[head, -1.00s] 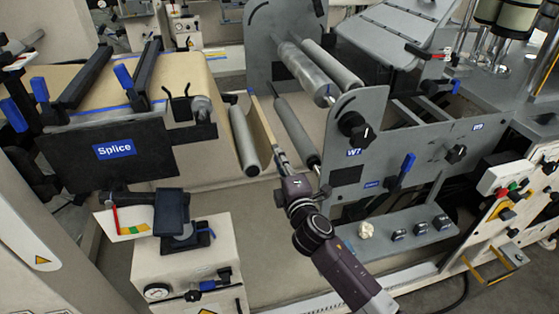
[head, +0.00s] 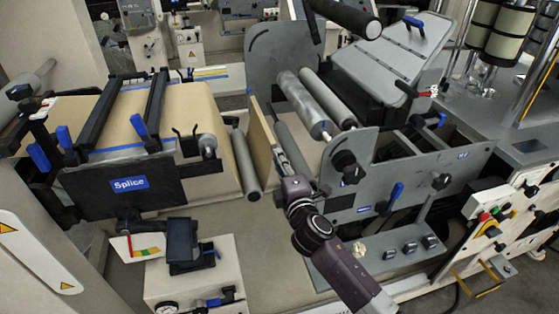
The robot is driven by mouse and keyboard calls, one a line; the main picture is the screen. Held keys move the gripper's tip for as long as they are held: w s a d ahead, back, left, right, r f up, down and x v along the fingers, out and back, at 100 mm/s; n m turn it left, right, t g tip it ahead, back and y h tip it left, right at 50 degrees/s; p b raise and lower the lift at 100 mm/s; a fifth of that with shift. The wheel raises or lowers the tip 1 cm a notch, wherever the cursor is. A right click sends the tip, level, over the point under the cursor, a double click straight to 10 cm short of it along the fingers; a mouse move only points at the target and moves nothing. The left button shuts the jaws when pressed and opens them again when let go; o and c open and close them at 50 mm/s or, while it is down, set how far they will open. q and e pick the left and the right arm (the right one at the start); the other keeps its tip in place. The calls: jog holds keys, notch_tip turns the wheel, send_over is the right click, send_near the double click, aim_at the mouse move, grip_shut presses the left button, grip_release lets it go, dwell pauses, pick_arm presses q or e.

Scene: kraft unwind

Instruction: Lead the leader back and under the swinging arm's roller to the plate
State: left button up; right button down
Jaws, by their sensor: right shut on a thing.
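The leader (head: 261,125) is a tan kraft sheet standing edge-on between a light grey roller (head: 246,165) and the grey side frame. My right gripper (head: 281,163) is at the sheet's right side, shut on its edge; its fingertips are small and partly hidden. At the top, a dark roller (head: 345,17) sits beside a black arm (head: 312,22); I cannot tell for sure that this is the swinging arm's roller. A kraft-covered surface with two black bars (head: 155,108) lies behind the Splice panel (head: 128,185). Which surface is the plate is unclear. My left gripper is out of view.
Two grey rollers (head: 302,104) and a side frame with a black knob (head: 346,164) stand close right of my right gripper. A tilted grey panel (head: 375,65) is farther back. A cream cabinet (head: 190,285) stands at the front left.

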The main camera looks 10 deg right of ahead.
notch_tip(320, 180, up, 19)
jog(key=p, duration=1.6)
jog(key=shift+f+p, duration=0.2)
jog(key=shift+p, duration=0.15)
jog(key=shift+d+r+p, duration=0.2)
jog(key=shift+r+p, duration=0.3)
jog(key=shift+r, duration=0.3)
jog(key=shift+d+r+p, duration=0.25)
jog(key=shift+r+p, duration=0.2)
jog(key=shift+r, duration=0.4)
jog(key=shift+d+r+p, duration=0.2)
jog(key=shift+r+p, duration=0.3)
jog(key=shift+r, duration=0.3)
